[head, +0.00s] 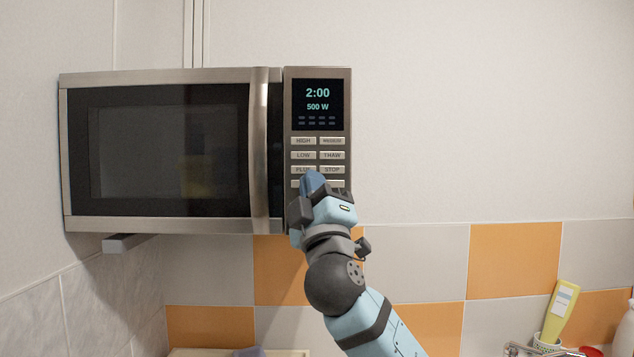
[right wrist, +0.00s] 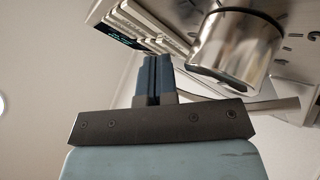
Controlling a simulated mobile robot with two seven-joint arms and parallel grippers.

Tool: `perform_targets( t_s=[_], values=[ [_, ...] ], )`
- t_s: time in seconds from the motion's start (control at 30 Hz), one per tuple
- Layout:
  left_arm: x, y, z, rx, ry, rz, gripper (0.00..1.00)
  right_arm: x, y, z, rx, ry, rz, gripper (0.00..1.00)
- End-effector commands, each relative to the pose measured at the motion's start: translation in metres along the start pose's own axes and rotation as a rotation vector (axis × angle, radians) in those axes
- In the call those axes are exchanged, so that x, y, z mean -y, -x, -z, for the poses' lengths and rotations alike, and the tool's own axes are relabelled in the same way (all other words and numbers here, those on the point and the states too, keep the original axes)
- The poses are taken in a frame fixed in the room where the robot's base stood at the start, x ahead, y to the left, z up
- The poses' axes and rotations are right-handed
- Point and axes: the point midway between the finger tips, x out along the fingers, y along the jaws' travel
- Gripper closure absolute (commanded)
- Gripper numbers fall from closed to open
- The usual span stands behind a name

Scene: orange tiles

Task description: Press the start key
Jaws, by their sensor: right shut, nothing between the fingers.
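A wall-mounted microwave (head: 75,150) has a closed door and a control panel on its right side. Its lit display (head: 318,104) reads 2:00 and 500 W. Labelled keys, among them HIGH, LOW, THAW, PLUS and STOP (head: 332,170), sit below the display. My right gripper (head: 312,180) is shut and empty, its tips in front of the lower keys. The bottom key row (head: 337,184) is mostly hidden behind it, so I cannot read a start label. In the right wrist view, the shut fingers (right wrist: 157,75) reach close to the keys; contact is unclear. My left gripper is out of view.
A yellow bottle (head: 559,312) stands at the lower right. The wall right of the microwave is clear.

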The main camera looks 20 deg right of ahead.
Motion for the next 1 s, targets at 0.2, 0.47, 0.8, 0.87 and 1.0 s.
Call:
perform_targets(
  t_s=[0.2,0.47,0.8,0.87,1.0],
  values=[
    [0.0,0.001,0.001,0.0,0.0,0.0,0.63,-0.002,-0.004,-0.006,0.012,0.012,-0.005,1.0],
    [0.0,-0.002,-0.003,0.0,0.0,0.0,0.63,-0.002,0.005,-0.006,0.013,0.011,-0.003,1.0],
    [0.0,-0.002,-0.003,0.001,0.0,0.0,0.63,-0.002,0.008,-0.004,0.01,0.008,0.001,1.0],
    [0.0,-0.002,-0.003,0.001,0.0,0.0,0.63,-0.003,0.01,-0.003,0.009,0.006,0.002,1.0],
    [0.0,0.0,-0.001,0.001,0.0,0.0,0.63,-0.01,0.019,0.005,0.007,0.004,0.0,1.0]
  ],
)
